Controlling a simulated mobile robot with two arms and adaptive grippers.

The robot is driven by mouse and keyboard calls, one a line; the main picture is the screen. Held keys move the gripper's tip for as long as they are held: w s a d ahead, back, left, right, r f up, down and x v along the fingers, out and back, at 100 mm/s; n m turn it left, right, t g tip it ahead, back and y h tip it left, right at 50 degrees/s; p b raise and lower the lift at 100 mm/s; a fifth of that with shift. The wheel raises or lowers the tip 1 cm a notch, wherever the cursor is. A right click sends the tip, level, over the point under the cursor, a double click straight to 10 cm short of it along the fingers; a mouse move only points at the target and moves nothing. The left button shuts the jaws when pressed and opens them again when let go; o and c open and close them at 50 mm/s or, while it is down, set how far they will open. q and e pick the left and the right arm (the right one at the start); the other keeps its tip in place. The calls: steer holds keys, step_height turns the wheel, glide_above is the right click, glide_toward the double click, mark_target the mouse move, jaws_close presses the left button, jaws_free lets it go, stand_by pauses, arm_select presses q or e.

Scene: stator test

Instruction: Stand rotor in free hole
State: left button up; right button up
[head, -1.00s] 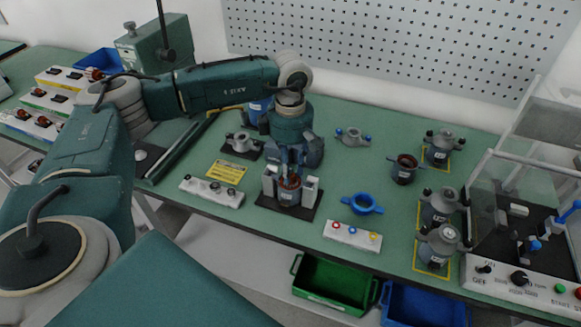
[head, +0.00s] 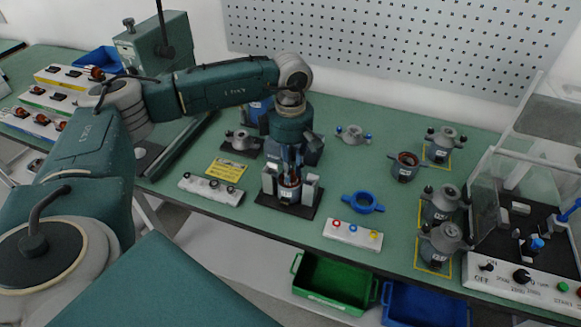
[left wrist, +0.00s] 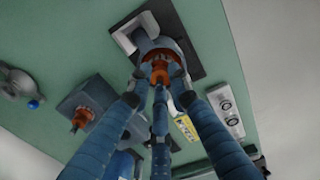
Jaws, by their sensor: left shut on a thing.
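My left gripper (head: 290,172) points down over a dark stator (head: 286,193) held upright in a grey fixture on a black plate. In the left wrist view its fingers (left wrist: 160,82) close around the copper-coloured top of a rotor (left wrist: 160,70). The rotor sits in or just over the stator's mouth; how deep is hidden. A dark blue block (left wrist: 92,95) with another orange-brown rotor-like part (left wrist: 82,117) stands beside; in the head view my gripper covers much of it. Its free hole is not clear. My right gripper is not in view.
White racks with rotors (head: 58,98) stand at the far left. A white block with dark knobs (head: 210,189), a blue ring (head: 362,203) and a block with coloured rings (head: 352,235) flank the fixture. Several motors and a test box (head: 520,280) are at right.

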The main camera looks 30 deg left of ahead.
arm_select(q)
steer(key=shift+w+r, duration=0.1)
steer(key=shift+r, duration=0.05)
steer(key=shift+r+p, duration=2.65)
steer(key=shift+r, duration=1.5)
